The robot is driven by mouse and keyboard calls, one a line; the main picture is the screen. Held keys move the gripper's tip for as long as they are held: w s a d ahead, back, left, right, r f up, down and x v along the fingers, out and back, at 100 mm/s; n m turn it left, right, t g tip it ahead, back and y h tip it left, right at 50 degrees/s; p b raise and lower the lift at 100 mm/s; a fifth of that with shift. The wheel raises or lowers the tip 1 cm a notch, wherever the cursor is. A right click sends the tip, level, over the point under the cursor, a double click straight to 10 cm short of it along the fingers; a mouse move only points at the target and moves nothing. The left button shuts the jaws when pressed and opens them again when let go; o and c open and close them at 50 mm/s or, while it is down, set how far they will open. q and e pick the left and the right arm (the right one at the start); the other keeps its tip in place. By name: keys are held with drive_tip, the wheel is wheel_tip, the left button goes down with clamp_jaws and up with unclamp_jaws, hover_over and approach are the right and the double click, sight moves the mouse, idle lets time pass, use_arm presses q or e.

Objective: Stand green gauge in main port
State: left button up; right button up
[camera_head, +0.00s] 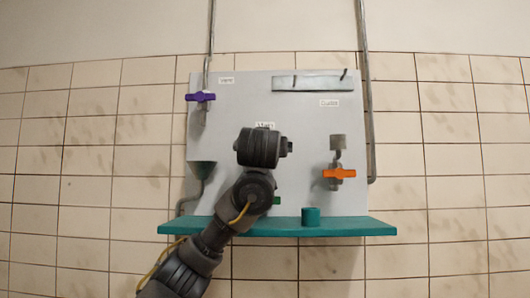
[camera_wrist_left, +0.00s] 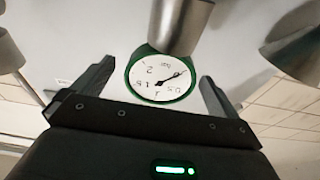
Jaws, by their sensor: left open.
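The green gauge (camera_wrist_left: 160,78), with a green rim and a white dial, sits between the fingers of my left gripper (camera_wrist_left: 157,72) in the left wrist view. The fingers are apart, one on each side of it, with gaps visible. A grey metal cylinder (camera_wrist_left: 182,22), possibly the main port, overlaps the gauge's upper rim in that picture. I cannot tell whether the gauge's stem is inside it. In the head view my left arm covers the area under the middle label (camera_head: 265,125), hiding the port and gripper. My right gripper is not in view.

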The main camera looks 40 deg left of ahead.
use_arm(q)
drive_tip(key=b+v, duration=0.4)
drive_tip(key=v, duration=0.5)
drive_tip(key=shift+b, duration=0.4)
